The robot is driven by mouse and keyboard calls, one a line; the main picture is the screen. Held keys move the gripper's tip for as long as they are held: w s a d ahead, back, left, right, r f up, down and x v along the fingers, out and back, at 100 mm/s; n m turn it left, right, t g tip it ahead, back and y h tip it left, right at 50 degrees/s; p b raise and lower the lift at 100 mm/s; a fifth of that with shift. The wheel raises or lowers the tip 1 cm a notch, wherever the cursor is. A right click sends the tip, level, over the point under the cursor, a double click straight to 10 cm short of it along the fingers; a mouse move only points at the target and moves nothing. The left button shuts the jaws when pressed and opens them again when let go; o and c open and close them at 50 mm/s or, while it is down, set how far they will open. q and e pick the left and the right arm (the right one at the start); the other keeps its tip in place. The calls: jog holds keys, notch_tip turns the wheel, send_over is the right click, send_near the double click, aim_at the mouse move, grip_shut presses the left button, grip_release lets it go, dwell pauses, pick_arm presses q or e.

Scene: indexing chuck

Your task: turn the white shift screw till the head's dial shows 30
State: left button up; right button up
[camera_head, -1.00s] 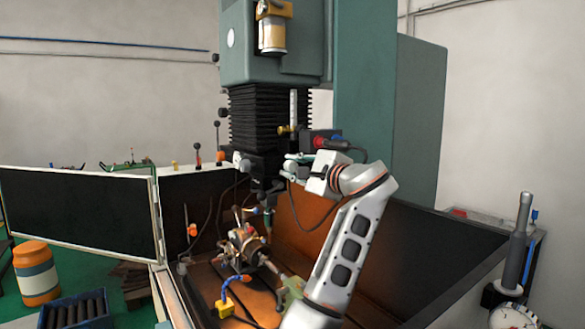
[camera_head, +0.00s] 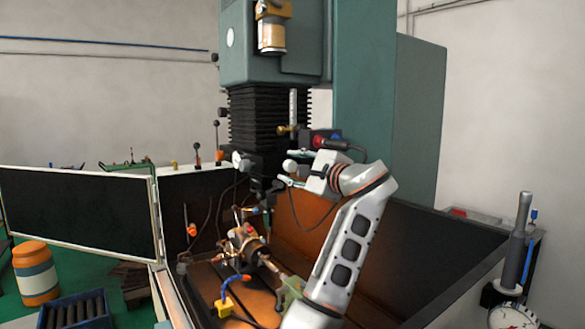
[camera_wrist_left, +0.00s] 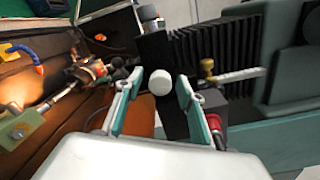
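A white round knob (camera_head: 290,166), which fits the white shift screw, shows beside the black machine head. In the left wrist view the knob (camera_wrist_left: 160,82) lies between my left gripper's tips (camera_wrist_left: 159,78), with a small gap on each side. My left gripper (camera_head: 293,170) is open, its teal fingers apart. I cannot tell whether the knob is within the fingers or just past them. No dial reading on the head can be made out. My right gripper is not in view.
The black bellows (camera_head: 268,115) and spindle block stand close behind the gripper. A red button (camera_head: 320,142) and a brass fitting (camera_wrist_left: 207,68) are near the fingers. A round gauge (camera_head: 511,316) is bottom right.

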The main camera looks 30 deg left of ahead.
aim_at(294, 165)
pick_arm(q)
notch_tip(294, 165, up, 9)
jog(key=shift+s+f, duration=0.1)
jog(key=shift+f, duration=0.05)
jog(key=shift+d+r, duration=0.2)
jog(key=shift+r, duration=0.15)
jog(key=shift+w+a+r, duration=0.1)
jog(key=shift+w+r, duration=0.1)
jog(key=shift+s+a+r, duration=0.1)
jog(key=shift+r, duration=0.05)
